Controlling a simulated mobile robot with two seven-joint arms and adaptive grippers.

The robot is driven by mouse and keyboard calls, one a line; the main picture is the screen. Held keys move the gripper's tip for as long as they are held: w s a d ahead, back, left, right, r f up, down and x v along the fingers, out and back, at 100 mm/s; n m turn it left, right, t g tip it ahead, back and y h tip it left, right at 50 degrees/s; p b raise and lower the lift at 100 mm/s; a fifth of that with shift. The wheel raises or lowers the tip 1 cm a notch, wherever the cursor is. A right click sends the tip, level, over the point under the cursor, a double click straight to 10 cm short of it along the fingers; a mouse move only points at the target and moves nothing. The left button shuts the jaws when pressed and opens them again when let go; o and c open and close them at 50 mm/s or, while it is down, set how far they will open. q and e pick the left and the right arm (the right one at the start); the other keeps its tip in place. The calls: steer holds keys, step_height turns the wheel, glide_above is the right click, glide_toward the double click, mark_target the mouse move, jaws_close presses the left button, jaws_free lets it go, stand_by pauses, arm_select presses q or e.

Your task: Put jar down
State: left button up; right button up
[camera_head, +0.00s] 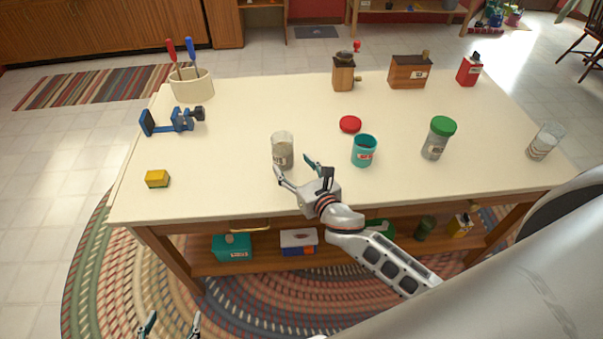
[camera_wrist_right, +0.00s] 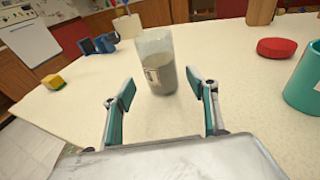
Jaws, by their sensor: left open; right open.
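A clear glass jar (camera_head: 282,150) with grey contents and a small label stands upright on the cream tabletop (camera_head: 235,125). The jar also shows in the right wrist view (camera_wrist_right: 157,62), straight ahead beyond the fingertips. My right gripper (camera_head: 293,168) is open at the near side of the jar, and its fingers point towards it. In the right wrist view, the two teal finger pads (camera_wrist_right: 165,90) are spread wide with nothing gripped between them. My left gripper (camera_head: 170,325) is open and empty, low at the bottom edge of the head view, off the table.
A teal open jar (camera_head: 363,152) and red lid (camera_head: 350,124) stand right of the clear jar. Further right are a green-lidded jar (camera_head: 438,140) and a glass (camera_head: 544,142). A yellow block (camera_head: 157,178) and blue vise (camera_head: 172,122) are left. Tabletop between them is clear.

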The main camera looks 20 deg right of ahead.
steer(key=v, duration=0.5)
stand_by(0.4)
steer(key=s+d+m+h, duration=0.1)
steer(key=m, duration=0.1)
steer(key=s+d+m, duration=0.1)
steer(key=d+m, duration=0.1)
steer(key=d+m+g+h, duration=0.1)
steer(key=m, duration=0.2)
steer(key=shift+s+d+r+h, duration=0.2)
steer(key=shift+s+h, duration=0.1)
steer(key=shift+s, duration=0.1)
steer(key=s+d+m+g+h, duration=0.2)
steer(key=s+d+m+g, duration=0.3)
steer(key=s+m, duration=0.6)
steer(key=s+d+m+g+h, duration=0.25)
steer(key=s+d+m, duration=0.45)
steer(key=m, duration=0.5)
steer(key=a+f+m+t+y, duration=0.2)
steer(key=a+f+y, duration=0.6)
steer(key=a+f, duration=0.6)
steer(key=w+a+t, duration=0.1)
steer(key=a, duration=0.2)
steer(key=shift+f+m, duration=0.3)
steer(key=shift+m, duration=0.1)
